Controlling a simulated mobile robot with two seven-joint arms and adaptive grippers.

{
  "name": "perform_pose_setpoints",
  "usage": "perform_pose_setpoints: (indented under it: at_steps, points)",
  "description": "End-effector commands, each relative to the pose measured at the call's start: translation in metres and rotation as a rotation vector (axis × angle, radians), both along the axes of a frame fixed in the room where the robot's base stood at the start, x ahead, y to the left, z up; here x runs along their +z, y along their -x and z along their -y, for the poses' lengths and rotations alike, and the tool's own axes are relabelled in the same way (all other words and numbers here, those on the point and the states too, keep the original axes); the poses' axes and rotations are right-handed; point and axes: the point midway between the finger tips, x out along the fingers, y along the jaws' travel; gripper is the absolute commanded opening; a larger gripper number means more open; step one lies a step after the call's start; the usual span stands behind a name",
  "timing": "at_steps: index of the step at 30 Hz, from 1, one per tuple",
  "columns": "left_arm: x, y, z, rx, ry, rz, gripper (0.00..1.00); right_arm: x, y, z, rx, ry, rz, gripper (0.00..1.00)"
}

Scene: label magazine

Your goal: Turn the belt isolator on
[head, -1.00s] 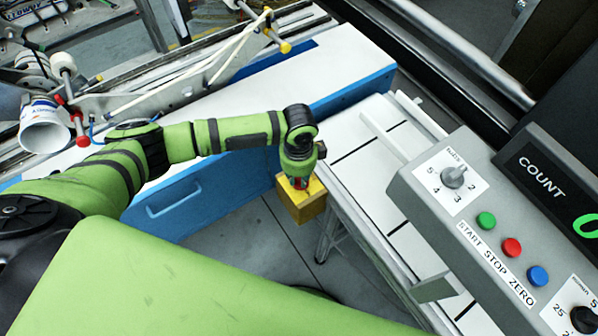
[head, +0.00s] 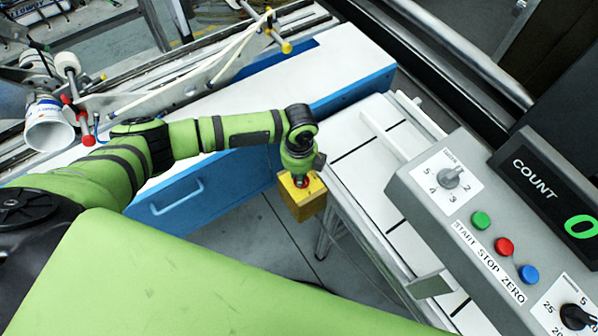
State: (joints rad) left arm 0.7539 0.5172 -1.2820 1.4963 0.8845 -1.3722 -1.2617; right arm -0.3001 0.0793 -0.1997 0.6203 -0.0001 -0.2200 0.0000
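My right gripper is out of view.
A grey control panel (head: 437,216) with dials and green, red and blue buttons stands at the right. A black display (head: 545,195) reads COUNT 0. The white conveyor (head: 372,160) runs beside the yellow box. A blue-sided white cabinet (head: 345,55) lies behind my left arm.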

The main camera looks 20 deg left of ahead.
Motion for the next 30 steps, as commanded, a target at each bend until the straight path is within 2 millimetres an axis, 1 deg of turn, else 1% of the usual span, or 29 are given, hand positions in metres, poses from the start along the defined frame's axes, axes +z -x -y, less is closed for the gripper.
perform_pose_setpoints:
  at_steps: [6,18,19,20,21,30]
  points:
    - [0.0005,-0.0003,0.0011,-0.039,0.002,0.000,0.00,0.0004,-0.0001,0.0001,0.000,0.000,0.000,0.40]
    - [0.0005,-0.0001,0.0013,-0.046,0.003,-0.001,0.00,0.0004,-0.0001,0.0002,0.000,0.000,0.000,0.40]
    - [0.0005,-0.0001,0.0013,-0.046,0.003,-0.001,0.24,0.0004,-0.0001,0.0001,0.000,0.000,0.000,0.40]
    - [0.0005,-0.0001,0.0013,-0.045,0.003,-0.001,0.36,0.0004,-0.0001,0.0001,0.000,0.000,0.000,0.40]
    - [0.0005,-0.0001,0.0012,-0.045,0.002,0.000,0.44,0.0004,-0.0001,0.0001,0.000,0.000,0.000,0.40]
    - [0.0006,-0.0003,0.0005,-0.043,0.001,0.000,0.44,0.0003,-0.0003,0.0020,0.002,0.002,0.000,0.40]
